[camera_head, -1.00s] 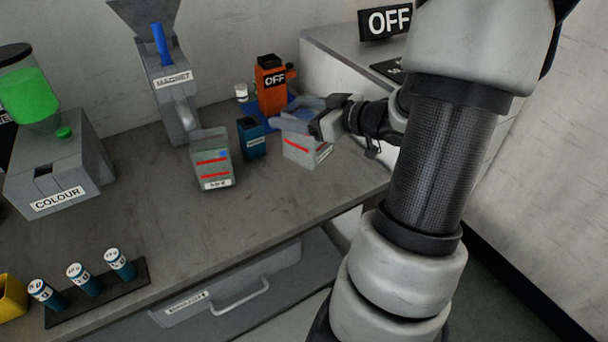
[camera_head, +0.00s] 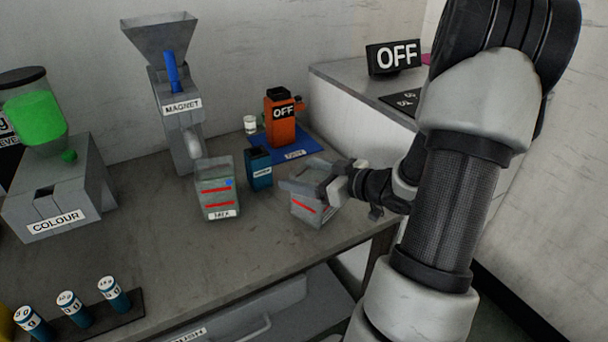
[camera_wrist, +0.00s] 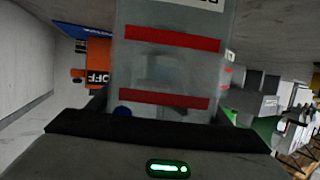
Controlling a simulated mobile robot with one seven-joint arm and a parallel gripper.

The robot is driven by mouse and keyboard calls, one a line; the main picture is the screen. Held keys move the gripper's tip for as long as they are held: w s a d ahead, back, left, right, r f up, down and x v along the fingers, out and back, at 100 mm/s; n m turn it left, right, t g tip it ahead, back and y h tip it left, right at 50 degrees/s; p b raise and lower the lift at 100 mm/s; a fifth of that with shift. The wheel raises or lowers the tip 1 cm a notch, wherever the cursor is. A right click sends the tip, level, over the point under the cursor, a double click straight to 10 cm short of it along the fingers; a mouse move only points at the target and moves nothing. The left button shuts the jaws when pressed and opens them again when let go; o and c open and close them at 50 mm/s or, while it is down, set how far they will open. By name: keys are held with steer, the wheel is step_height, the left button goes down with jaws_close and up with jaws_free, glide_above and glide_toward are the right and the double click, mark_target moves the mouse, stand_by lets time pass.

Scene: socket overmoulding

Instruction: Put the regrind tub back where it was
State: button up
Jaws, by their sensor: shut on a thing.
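A translucent grey tub with red bands (camera_head: 303,208) is in my gripper (camera_head: 312,185), near the right end of the bench. In the wrist view the tub (camera_wrist: 170,70) fills the middle, with two red bands and a part of a white label at the top edge. I cannot read that label, so I cannot confirm it is the regrind tub. My gripper is shut on its upper part. The tub looks slightly tilted; whether its base touches the bench is unclear.
A similar tub (camera_head: 217,195) stands to the left, with a small blue container (camera_head: 260,170) between. Behind are an orange OFF machine (camera_head: 281,125) on a blue mat (camera_head: 300,148) and the MAGNET hopper (camera_head: 180,125). The bench's front middle is clear.

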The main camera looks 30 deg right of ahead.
steer(key=o, duration=1.8)
steer(key=shift+s+r, duration=0.1)
steer(key=shift+r, duration=0.1)
steer(key=p+v, duration=0.3)
steer(key=v, duration=0.9)
steer(key=shift+f, duration=0.1)
steer(key=shift+d+f, duration=0.1)
